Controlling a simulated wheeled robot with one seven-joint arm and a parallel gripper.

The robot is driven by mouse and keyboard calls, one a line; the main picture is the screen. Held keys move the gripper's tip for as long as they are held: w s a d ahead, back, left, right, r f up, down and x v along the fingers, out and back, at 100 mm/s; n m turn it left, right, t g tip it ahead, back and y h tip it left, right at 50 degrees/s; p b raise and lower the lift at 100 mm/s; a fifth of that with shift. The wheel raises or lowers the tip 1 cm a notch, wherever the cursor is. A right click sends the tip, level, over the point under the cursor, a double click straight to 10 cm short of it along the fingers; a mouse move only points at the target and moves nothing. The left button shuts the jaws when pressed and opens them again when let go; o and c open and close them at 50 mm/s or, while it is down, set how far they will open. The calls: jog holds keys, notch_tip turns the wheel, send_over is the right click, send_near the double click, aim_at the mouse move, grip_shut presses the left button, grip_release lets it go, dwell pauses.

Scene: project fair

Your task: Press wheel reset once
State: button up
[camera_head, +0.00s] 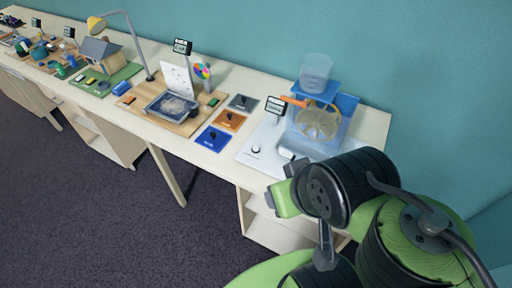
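The water wheel (318,122) is a tan, spoked disc in a blue frame at the right end of the table. A clear cup (316,72) stands above it, and an orange spout (293,101) points left beside it. In front is a white board (262,137) with a small round knob (256,149) and a small sign (276,106). No reset button can be made out for certain; my arm covers the board's right front part. A small dark grey part, seemingly my gripper (294,167), shows at the board's front edge. Its fingers cannot be made out.
Blue, orange and dark tiles (229,121) with knobs lie left of the board. Further left are a wooden tray (177,112), a lamp (118,20) and a model house (101,52). The teal wall is close behind the table. Open floor (70,190) lies in front.

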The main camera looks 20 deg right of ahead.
grip_shut()
dwell(1.4)
